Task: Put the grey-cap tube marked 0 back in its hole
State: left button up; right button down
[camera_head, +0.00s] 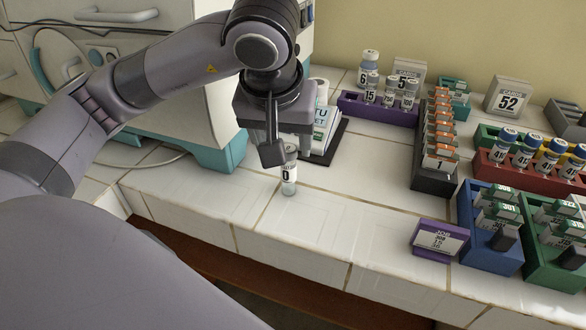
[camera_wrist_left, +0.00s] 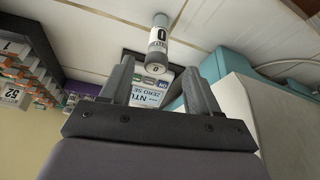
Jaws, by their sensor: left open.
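The grey-cap tube marked 0 (camera_head: 289,175) stands upright on the white tiled counter, apart from any rack. It also shows in the left wrist view (camera_wrist_left: 158,45), just beyond the fingertips and between their lines. My left gripper (camera_head: 280,150) is open and empty, pointing down at the tube; one finger hides part of its top in the head view. Both spread fingers show in the left wrist view (camera_wrist_left: 165,65). A purple rack (camera_head: 365,108) at the back holds several small labelled tubes; which hole is the tube's own I cannot tell. My right gripper is out of view.
A box with printed text (camera_head: 323,128) lies on a dark pad just behind the tube. A white and teal machine (camera_head: 225,150) stands left. A dark slide rack (camera_head: 432,178), a purple sign (camera_head: 437,240) and blue (camera_head: 492,255) and green racks fill the right. The middle counter is clear.

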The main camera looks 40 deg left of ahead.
pick_arm(q)
jog(key=shift+b+x, duration=0.35)
jog(key=shift+x, duration=1)
jog(key=shift+b+x, duration=0.35)
jog(key=shift+x, duration=1.65)
jog(key=shift+d, duration=0.2)
grip_shut()
jog(key=shift+r, duration=0.1)
notch_tip(320, 180, up, 8)
jog(key=shift+r+p, duration=0.2)
jog(key=shift+p, duration=0.9)
jog(key=shift+r, duration=0.75)
